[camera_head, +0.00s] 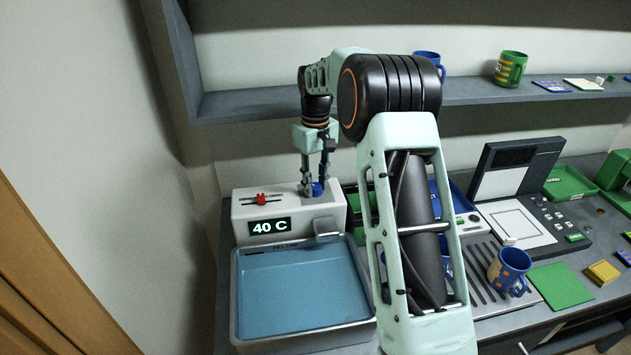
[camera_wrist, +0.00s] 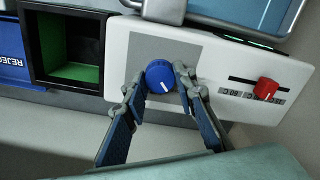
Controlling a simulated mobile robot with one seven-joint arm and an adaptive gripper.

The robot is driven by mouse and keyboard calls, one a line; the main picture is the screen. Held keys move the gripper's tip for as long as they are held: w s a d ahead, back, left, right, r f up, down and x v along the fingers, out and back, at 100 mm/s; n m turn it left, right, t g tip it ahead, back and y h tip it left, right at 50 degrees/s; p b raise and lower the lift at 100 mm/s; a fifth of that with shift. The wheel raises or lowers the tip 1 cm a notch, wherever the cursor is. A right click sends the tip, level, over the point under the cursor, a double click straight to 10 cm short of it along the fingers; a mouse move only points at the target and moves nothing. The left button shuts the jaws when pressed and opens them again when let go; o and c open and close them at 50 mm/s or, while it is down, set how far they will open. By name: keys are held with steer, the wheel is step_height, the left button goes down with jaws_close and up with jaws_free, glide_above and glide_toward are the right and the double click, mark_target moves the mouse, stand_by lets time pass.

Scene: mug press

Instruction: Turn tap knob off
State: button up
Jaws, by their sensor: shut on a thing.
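The blue tap knob (camera_wrist: 160,78) with a white pointer line sits on the white tap unit (camera_wrist: 213,55). My gripper (camera_wrist: 161,84) is shut on the knob, with one finger on each side of it. In the head view my gripper (camera_head: 314,183) reaches down onto the knob (camera_head: 316,189) at the right end of the tap unit (camera_head: 241,214). A spout (camera_head: 327,238) juts from the unit's front above the basin. The blue-floored basin (camera_head: 290,290) lies in front of it. I cannot tell whether water runs.
A red slider (camera_head: 261,198) is on the unit beside a display (camera_head: 269,226) reading 40 C. A blue mug (camera_head: 509,270) stands on the drip rack at right. A shelf (camera_head: 470,90) with mugs is behind my arm. A black box with a green floor (camera_wrist: 72,48) adjoins the unit.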

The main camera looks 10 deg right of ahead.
mark_target(315, 186)
steer(key=shift+r+n, duration=0.1)
steer(key=shift+n, duration=0.6)
steer(key=o, duration=1.2)
steer(key=shift+c, duration=0.2)
step_height(315, 186, up, 12)
